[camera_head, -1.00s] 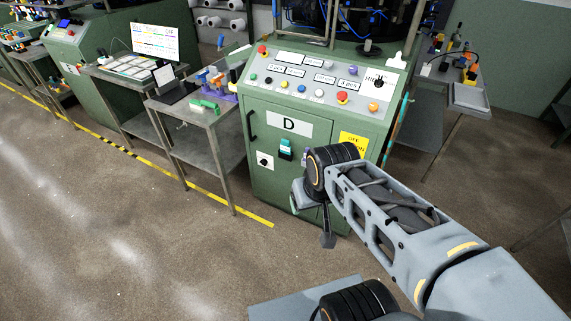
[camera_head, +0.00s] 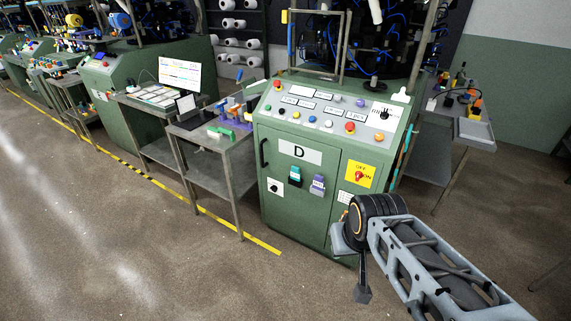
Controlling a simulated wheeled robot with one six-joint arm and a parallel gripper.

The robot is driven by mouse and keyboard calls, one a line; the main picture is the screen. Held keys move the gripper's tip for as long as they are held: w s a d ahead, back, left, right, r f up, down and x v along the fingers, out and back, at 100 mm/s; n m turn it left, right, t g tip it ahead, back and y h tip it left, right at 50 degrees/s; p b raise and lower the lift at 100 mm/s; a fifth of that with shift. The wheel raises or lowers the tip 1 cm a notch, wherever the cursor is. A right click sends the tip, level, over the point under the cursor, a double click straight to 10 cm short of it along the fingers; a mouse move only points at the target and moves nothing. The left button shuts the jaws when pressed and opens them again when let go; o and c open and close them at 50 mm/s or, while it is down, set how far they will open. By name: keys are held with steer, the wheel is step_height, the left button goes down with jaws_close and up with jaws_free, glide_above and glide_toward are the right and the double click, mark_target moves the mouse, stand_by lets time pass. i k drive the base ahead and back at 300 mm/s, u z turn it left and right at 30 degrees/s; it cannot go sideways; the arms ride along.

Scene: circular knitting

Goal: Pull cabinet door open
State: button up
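The green cabinet marked D stands in the middle of the view. Its front door (camera_head: 283,213) looks shut and flush, with a black vertical handle (camera_head: 265,153) on its left edge. A D label, a small dial and green and purple switches are on the front. My gripper (camera_head: 362,293) is at the end of my arm, to the lower right of the door and clear of the handle. It is small and seen from behind, so I cannot tell whether its fingers are apart. My wrist hides the cabinet's lower right corner.
A sloped control panel (camera_head: 333,119) with buttons tops the cabinet. A metal side table (camera_head: 223,172) with tools stands close on the left. A grey table (camera_head: 469,133) is at the right. Yellow tape (camera_head: 239,232) marks the floor; the floor in front is open.

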mark_target(303, 212)
steer(key=z, duration=0.35)
steer(key=k, duration=0.9)
steer(key=z, duration=0.4)
steer(key=i, duration=1.4)
steer(key=u, duration=1.05)
steer(key=i, duration=0.95)
steer(key=u, duration=1.25)
steer(key=i, duration=0.35)
steer(key=u, duration=0.4)
